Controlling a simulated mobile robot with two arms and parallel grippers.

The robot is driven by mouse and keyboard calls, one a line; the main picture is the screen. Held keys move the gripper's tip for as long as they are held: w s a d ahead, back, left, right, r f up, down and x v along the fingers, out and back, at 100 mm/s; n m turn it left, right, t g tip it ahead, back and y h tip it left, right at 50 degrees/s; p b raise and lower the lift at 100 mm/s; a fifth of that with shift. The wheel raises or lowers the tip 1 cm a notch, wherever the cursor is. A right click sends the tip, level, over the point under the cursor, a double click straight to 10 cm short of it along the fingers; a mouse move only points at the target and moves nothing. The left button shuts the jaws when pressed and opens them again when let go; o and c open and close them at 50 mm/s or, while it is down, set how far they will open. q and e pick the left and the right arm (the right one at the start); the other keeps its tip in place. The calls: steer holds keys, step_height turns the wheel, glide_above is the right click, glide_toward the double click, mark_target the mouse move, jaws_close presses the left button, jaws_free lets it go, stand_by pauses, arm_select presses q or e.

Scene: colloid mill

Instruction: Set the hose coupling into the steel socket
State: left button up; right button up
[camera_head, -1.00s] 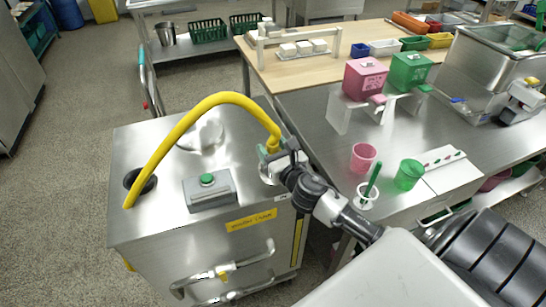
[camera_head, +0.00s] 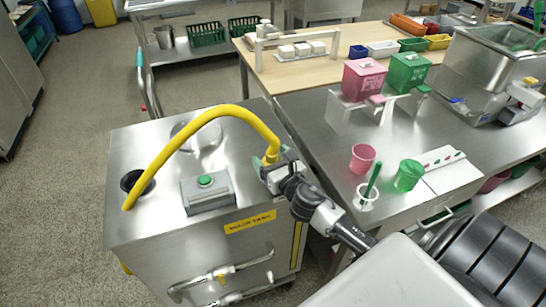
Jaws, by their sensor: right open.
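The yellow hose (camera_head: 215,109) arches over the top of the steel water tank. Its right end points down, with a coupling (camera_head: 269,159) showing a little green at its foot. My right gripper (camera_head: 274,167) is at this coupling, near the tank's right edge. It is open, with its jaws close around or beside the coupling. The steel socket is largely hidden by the gripper, so I cannot tell how deep the coupling sits. My left gripper is not in view.
A grey box with a green button (camera_head: 205,181) and a round lid (camera_head: 197,136) are on the tank top. The steel bench to the right holds a pink cup (camera_head: 363,158), a green cup (camera_head: 408,175) and a white holder (camera_head: 366,197) with a green stick.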

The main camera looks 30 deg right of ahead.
steer(key=shift+r, duration=0.2)
steer(key=s+b, duration=0.2)
steer(key=s, duration=0.9)
steer(key=s+f+m+g, duration=0.35)
steer(key=f+m, duration=0.25)
steer(key=f, duration=0.6)
steer(key=s+f+m+g, duration=0.35)
steer(key=f+m, duration=0.25)
steer(key=f, duration=0.5)
steer(key=s+f+m+g, duration=0.3)
steer(key=s+f+m, duration=0.15)
steer(key=f, duration=0.75)
steer(key=s+a+f+m+g, duration=0.3)
steer(key=s+f+m, duration=0.5)
steer(key=s, duration=0.3)
steer(key=s+a+f+m+g+y, duration=0.1)
steer(key=s+a+f+m+g, duration=0.3)
steer(key=s, duration=0.7)
step_height(320, 180, down, 4)
steer(key=a+m, duration=0.2)
steer(key=m, duration=0.2)
steer(key=shift+s+f, duration=0.15)
steer(key=shift+f, duration=0.1)
steer(key=shift+c, duration=0.4)
